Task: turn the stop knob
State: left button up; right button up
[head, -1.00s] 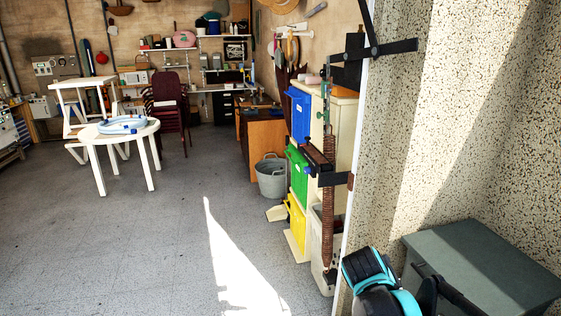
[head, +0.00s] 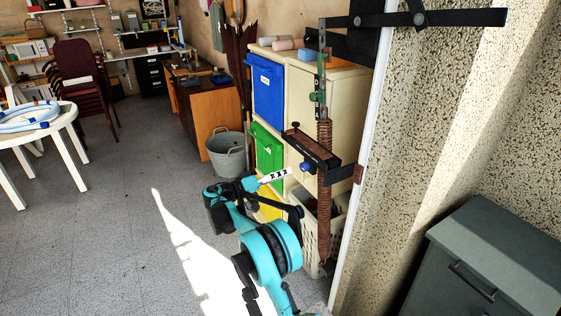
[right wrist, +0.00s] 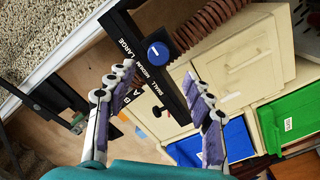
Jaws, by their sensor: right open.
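The stop knob is a round blue knob (head: 305,166) on a black bar (head: 314,149) that sticks out from the door frame beside a coiled spring. In the right wrist view my right gripper (right wrist: 157,76) is open and empty, fingers spread to either side of the bar. Any contact with the knob cannot be told. My left gripper is not in view.
A cream cabinet with blue (head: 268,90) and green bins stands behind the bar. A rusty spring (head: 325,195) hangs close to the right of the knob. A white laundry basket (head: 335,215) stands below. A grey-green cabinet (head: 490,255) is at lower right.

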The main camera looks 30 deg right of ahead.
aim_at(302, 167)
jog(key=d+b, duration=0.2)
jog(key=d, duration=0.5)
jog(key=shift+w, duration=0.2)
jog(key=shift+d+r, duration=0.1)
jog(key=shift+d, duration=0.3)
jog(key=c, duration=1.2)
